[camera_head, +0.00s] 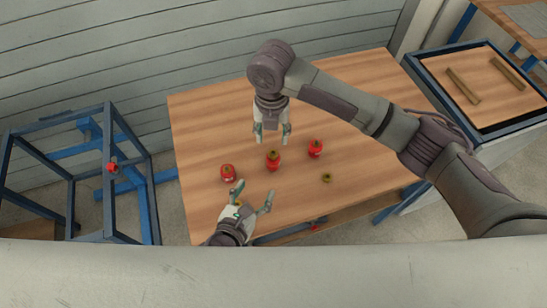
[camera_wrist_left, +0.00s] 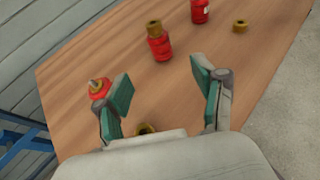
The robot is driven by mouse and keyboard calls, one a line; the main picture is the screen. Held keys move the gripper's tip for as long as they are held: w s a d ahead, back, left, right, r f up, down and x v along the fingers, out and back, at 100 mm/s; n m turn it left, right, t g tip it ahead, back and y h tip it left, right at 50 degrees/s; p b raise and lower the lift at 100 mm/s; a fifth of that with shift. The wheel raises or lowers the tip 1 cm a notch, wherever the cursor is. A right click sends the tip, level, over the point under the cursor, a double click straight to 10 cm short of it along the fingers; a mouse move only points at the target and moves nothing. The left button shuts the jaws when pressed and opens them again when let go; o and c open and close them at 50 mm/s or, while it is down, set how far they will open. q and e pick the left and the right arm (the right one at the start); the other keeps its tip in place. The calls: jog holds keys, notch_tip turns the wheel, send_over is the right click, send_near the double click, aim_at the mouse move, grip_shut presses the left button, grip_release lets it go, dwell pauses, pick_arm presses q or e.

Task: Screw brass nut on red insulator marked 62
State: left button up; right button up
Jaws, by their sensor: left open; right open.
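Three red insulators stand in a row on the wooden table: left (camera_head: 227,173), middle (camera_head: 273,161) and right (camera_head: 316,149). In the left wrist view the left one (camera_wrist_left: 100,89) shows a bare stud, and the middle one (camera_wrist_left: 158,48) has a brass nut (camera_wrist_left: 153,27) on top. No number is legible. A loose brass nut (camera_head: 327,178) lies near the right insulator. Another brass nut (camera_wrist_left: 145,129) is partly hidden by my left gripper (camera_head: 252,194), which is open and empty in front of the row. My right gripper (camera_head: 272,138) is open, fingers down, just behind the middle insulator.
A blue metal frame (camera_head: 108,190) with a red part (camera_head: 112,167) stands left of the table. A blue-rimmed tray (camera_head: 432,75) with two wooden bars stands at the right. The table's back left (camera_head: 205,120) is clear. A corrugated wall runs behind.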

aim_at(271, 165)
pick_arm(q)
jog(key=x, duration=1.4)
jog(key=shift+w+d, duration=0.15)
jog(key=shift+w, duration=0.05)
grip_shut()
